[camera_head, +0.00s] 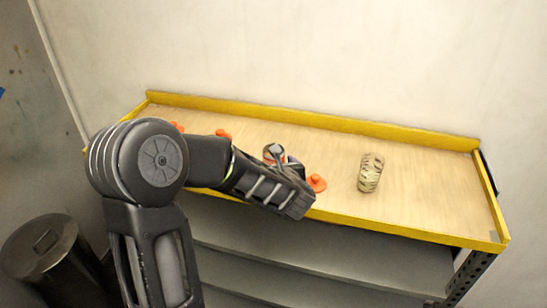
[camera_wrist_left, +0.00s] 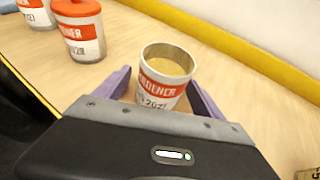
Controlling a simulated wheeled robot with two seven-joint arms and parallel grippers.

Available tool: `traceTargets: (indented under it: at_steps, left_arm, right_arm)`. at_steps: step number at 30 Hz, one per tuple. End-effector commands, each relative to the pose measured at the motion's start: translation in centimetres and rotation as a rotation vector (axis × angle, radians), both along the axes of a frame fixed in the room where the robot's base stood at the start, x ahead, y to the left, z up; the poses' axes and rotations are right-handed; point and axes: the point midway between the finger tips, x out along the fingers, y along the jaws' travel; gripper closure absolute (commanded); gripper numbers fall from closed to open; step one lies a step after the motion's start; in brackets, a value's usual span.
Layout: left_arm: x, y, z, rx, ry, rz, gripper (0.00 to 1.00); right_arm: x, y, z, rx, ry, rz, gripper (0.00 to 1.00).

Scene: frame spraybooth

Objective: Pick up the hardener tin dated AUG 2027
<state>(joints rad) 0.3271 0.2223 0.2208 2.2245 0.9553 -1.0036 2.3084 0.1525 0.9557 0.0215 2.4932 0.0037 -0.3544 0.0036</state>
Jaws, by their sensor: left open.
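In the left wrist view, a white tin (camera_wrist_left: 165,82) with a red band stands upright without a lid between my left gripper's open purple fingers (camera_wrist_left: 160,76). Its band reads "...RDENER"; the date below is only partly legible, its month unclear. A similar tin with an orange lid (camera_wrist_left: 80,30) stands to the left, and another tin (camera_wrist_left: 37,12) is cut off at the top left; their dates are not fully readable. In the head view, my left gripper (camera_head: 281,156) is low over the shelf, and the arm hides much of the tin there. My right gripper is out of view.
The wooden shelf (camera_head: 420,196) has a raised yellow rim. A striped cylinder (camera_head: 371,172) stands to the right, an orange object (camera_head: 316,183) near the front. Orange lids (camera_head: 222,134) show behind my arm. The shelf's right end is clear. A dark bin (camera_head: 45,262) stands below left.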

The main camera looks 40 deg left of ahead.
Motion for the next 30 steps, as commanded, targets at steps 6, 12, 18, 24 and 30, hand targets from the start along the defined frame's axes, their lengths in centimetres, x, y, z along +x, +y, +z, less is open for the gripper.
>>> traceTargets:
  at_steps: [6, 12, 18, 24, 30]
  left_arm:
    - [0.3, 0.26, -0.2, 0.001, -0.001, -0.002, 0.21]
    - [0.29, 0.24, -0.2, 0.0, 0.0, -0.002, 0.21]
    - [0.28, 0.24, -0.19, 0.0, 0.0, -0.002, 0.21]
    - [0.27, 0.23, -0.19, 0.0, 0.0, -0.001, 0.34]
    - [0.27, 0.23, -0.19, 0.0, 0.0, -0.001, 0.5]
  right_arm:
    - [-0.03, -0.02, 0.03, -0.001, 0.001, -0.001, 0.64]
    - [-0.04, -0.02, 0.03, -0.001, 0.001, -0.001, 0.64]
    - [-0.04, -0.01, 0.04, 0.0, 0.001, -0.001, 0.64]
    - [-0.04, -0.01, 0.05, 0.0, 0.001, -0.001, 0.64]
    - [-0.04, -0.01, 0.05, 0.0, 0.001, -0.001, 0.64]
